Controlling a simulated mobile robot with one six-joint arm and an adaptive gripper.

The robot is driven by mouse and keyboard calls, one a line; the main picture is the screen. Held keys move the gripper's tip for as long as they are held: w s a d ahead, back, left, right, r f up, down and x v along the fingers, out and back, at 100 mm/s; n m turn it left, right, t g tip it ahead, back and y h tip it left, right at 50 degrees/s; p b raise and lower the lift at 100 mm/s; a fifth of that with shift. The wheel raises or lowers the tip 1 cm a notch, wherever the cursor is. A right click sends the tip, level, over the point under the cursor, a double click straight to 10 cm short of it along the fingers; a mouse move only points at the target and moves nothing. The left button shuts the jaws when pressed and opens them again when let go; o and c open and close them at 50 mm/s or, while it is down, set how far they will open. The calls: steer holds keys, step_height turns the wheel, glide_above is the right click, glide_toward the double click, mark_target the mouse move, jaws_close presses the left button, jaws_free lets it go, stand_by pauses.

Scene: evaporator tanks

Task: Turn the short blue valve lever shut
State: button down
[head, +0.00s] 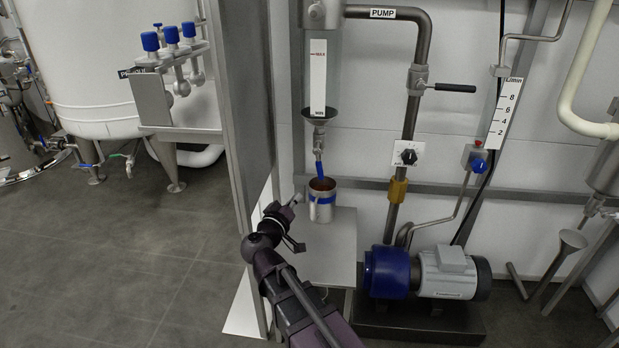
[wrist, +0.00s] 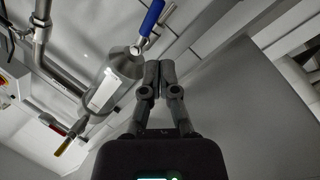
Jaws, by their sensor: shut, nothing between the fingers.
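The short blue valve lever (head: 319,169) hangs downward from the valve under the funnel-shaped outlet of the sight glass (head: 318,115). Its lower end is just above the metal cup in the head view. In the wrist view the blue lever (wrist: 152,18) shows near the top, beyond and a little left of the fingertips. My gripper (head: 298,198) is to the lower left of the lever in the head view, beside the cup. In the wrist view my gripper (wrist: 159,66) has its fingers together, with nothing between them and apart from the lever.
A metal cup (head: 321,211) with a blue band stands on a pale box (head: 335,250) under the outlet. A tall grey panel (head: 244,120) stands left of my arm. A black-handled valve (head: 450,88) and blue-and-grey pump (head: 430,272) are to the right.

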mark_target(319, 164)
steer(key=w+n+h, duration=0.1)
steer(key=n, duration=0.2)
steer(key=w+a+n, duration=0.1)
steer(key=n, duration=0.2)
steer(key=w+a+n+h+b, duration=0.1)
steer(key=n, duration=0.2)
steer(key=shift+f+n+g+h, duration=0.15)
steer(key=shift+n+g+h, duration=0.15)
steer(key=shift+n, duration=0.1)
steer(key=shift+w+d, duration=0.1)
steer(key=x, duration=1)
steer(key=shift+p, duration=0.35)
